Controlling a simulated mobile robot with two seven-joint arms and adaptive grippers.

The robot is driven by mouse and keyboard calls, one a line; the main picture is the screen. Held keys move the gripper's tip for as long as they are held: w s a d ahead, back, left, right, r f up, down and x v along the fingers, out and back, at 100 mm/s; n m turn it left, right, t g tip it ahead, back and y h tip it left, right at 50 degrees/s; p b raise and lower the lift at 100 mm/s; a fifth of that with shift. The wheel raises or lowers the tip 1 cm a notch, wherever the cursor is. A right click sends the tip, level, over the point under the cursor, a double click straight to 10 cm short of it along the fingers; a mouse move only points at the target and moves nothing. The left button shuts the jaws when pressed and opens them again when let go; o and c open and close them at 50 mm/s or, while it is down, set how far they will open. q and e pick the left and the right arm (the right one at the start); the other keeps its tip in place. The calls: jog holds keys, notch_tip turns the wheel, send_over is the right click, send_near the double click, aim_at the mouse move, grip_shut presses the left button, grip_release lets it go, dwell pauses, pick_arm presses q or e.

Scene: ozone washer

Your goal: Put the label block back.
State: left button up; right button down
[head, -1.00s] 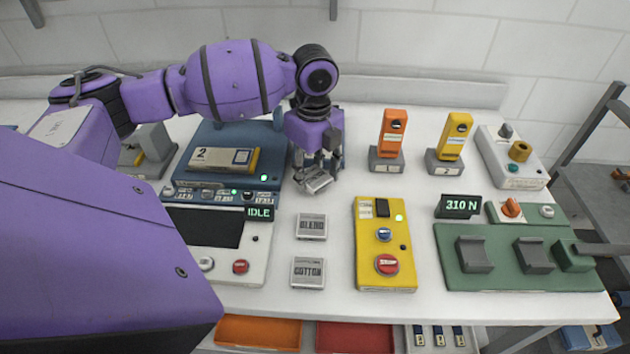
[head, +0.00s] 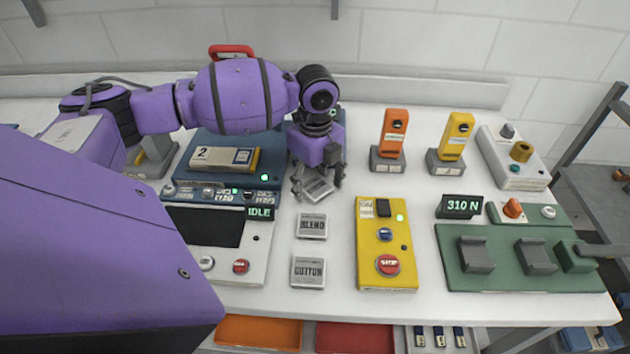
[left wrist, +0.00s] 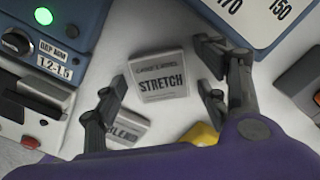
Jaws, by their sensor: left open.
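The STRETCH label block (left wrist: 162,84) is a light grey square block with dark lettering. It appears to lie on the white table, turned slightly, and it also shows in the head view (head: 316,188). My left gripper (left wrist: 164,92) is open, with a finger on either side of the block and gaps to both sides. In the head view the left gripper (head: 318,184) is over the block and partly hides it. A BLEND block (head: 312,226) and a COTTON block (head: 308,271) lie in a column in front of it. My right gripper is not in view.
The blue machine (head: 185,160) with the IDLE display is left of the gripper. The yellow control box (head: 370,270) is to the right and front. Orange (head: 388,165) and yellow (head: 442,166) handheld units stand farther right. Table between blocks and yellow box is clear.

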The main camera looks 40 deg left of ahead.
aim_at(315, 187)
pick_arm(q)
notch_tip(315, 187, up, 12)
jog(key=shift+r, duration=0.2)
dwell(0.4)
